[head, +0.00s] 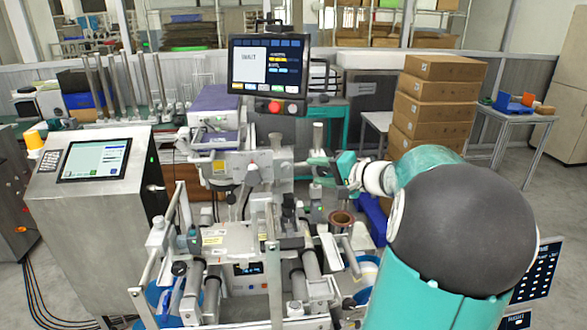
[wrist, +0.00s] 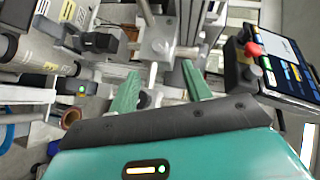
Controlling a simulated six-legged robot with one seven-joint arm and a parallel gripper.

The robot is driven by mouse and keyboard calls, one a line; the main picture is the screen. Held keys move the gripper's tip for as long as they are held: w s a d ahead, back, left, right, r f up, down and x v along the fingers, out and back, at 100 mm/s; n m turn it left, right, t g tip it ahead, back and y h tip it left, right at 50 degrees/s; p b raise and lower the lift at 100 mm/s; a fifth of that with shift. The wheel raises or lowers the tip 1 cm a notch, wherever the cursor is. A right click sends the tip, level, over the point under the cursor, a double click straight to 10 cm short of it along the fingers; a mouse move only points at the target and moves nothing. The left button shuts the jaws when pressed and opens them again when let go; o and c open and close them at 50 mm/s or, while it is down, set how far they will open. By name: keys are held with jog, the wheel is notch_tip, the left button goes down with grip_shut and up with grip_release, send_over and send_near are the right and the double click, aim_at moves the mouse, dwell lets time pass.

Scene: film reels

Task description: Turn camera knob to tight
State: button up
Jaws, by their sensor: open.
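My gripper (head: 312,167) reaches in from the right at mid-height over the machine (head: 235,240). In the wrist view its two green fingers (wrist: 160,72) are spread apart with nothing held between them. A pale metal block with a round centre (wrist: 158,46) lies just beyond the fingertips, and a thin light rod runs from it into the gap between the fingers. I cannot tell for certain which part is the camera knob, or its setting. A small round pale fitting (head: 253,175) shows on the machine to the left of my gripper.
A monitor with a red button (head: 268,75) stands above the machine; it is at the right in the wrist view (wrist: 285,68). A control console (head: 92,180) stands at left. Stacked cartons (head: 435,105) are behind my arm. Rollers and posts crowd the space below the gripper.

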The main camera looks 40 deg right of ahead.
aim_at(290, 169)
jog(key=x, duration=0.9)
jog(key=shift+w, duration=0.2)
jog(key=shift+f, duration=0.1)
jog(key=c, duration=1)
